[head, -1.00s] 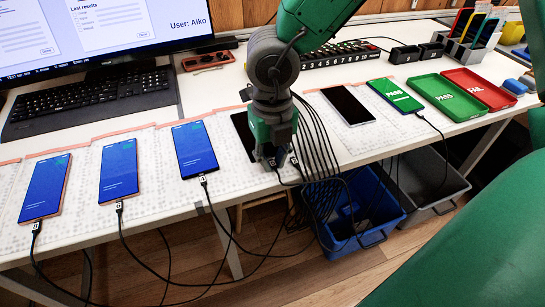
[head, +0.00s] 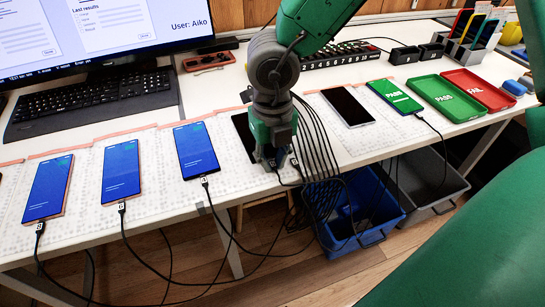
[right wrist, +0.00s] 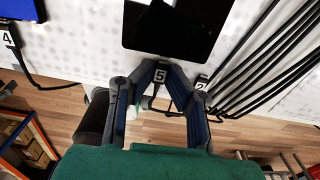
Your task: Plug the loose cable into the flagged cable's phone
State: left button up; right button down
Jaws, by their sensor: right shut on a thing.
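My right gripper (head: 271,160) is at the front table edge. In the right wrist view (right wrist: 162,78) its fingers are shut on the cable plug labelled 5 (right wrist: 160,75). The plug is at the lower edge of a dark-screened phone (right wrist: 150,38); I cannot tell whether it is seated. My arm partly hides this phone in the head view (head: 241,130). A cable labelled 2 (right wrist: 201,82) is right of the gripper. Three blue-screened phones (head: 46,188) (head: 121,170) (head: 196,150) have cables at their lower ends, one labelled 4 (right wrist: 8,38). My left gripper is not in view.
Green PASS (head: 437,86) and red FAIL (head: 465,81) trays are beyond. Several black cables (head: 318,140) hang beside the gripper over a blue bin (head: 340,240).

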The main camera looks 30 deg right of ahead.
jog(key=shift+w+p, duration=0.1)
jog(key=shift+p, duration=0.4)
dwell(1.5)
jog(key=c, duration=1.5)
grip_release()
jog(key=shift+s+a+r+p, duration=0.1)
jog(key=shift+s+r+p, duration=0.05)
jog(key=shift+r+p, duration=0.75)
jog(key=shift+s+d+r+p, duration=0.1)
jog(key=shift+s+r+p, duration=0.1)
jog(key=shift+r+p, duration=0.65)
jog(key=shift+s+a+r+p, duration=0.1)
jog(key=shift+s+r+p, duration=0.05)
jog(key=shift+r+p, duration=0.7)
jog(key=shift+f, duration=0.1)
